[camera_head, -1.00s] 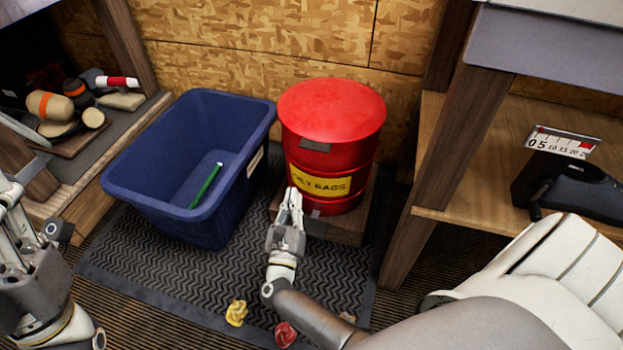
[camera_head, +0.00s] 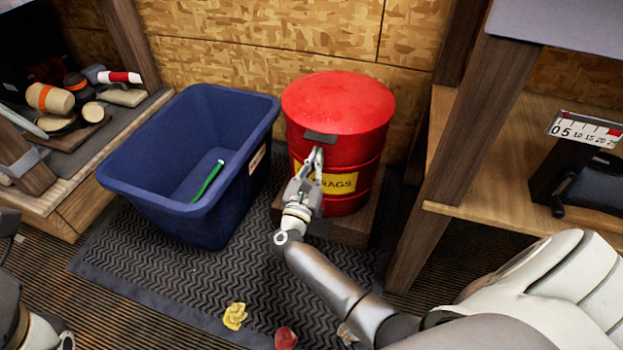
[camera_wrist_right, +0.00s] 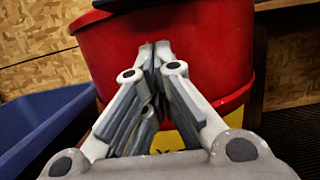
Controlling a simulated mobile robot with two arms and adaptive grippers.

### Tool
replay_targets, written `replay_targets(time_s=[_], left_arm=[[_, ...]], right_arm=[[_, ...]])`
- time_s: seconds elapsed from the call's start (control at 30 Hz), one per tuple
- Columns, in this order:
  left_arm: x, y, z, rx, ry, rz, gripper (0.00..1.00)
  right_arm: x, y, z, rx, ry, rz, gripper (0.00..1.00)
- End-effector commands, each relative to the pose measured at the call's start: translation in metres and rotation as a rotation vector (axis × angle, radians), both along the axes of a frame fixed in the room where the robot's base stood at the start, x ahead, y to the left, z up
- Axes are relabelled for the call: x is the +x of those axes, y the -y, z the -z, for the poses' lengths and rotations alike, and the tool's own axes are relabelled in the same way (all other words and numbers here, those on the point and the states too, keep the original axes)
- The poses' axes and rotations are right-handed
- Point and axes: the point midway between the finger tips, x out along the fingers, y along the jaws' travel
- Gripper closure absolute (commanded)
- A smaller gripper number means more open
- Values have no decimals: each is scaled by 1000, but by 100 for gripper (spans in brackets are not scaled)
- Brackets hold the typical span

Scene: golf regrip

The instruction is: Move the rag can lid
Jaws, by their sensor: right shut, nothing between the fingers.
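The red rag can (camera_head: 337,200) stands upright on a low wooden base, with a yellow label reading partly "RAGS". Its round red lid (camera_head: 340,100) sits closed on top, with a dark tab (camera_head: 320,137) at the front rim. My right gripper (camera_head: 317,152) is shut and empty, its tips just below the tab and in front of the can; I cannot tell whether they touch. In the right wrist view the closed fingertips (camera_wrist_right: 156,50) point up at the red can wall (camera_wrist_right: 210,45). Only bits of my left arm show at the left edge; its fingers are out of view.
A blue bin (camera_head: 215,225) holding a green stick (camera_head: 207,182) stands left of the can. A wooden shelf unit (camera_head: 460,130) is close on the right. A yellow crumpled piece (camera_head: 234,316) and a red one (camera_head: 286,338) lie at the mat's front. A plywood wall is behind.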

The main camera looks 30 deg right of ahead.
Motion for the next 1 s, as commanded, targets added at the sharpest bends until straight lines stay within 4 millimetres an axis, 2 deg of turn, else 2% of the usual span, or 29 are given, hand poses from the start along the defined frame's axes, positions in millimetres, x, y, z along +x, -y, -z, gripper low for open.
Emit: replay_targets(time_s=[0.1, 0.3, 0.77, 1.0], left_arm=[[1, 0, 1, -1, -9, 0, 60], [1, 0, 2, -2, -11, 1, 60], [1, 0, 1, -1, -12, 1, 60], [2, 0, -4, -2, -15, 2, 60]], right_arm=[[-1, -1, -15, 2, 1, -1, 100], [-1, -1, -26, 1, -2, -2, 100], [-1, 0, -28, 2, -3, -1, 100], [-1, 6, -34, 13, -14, 1, 100]])
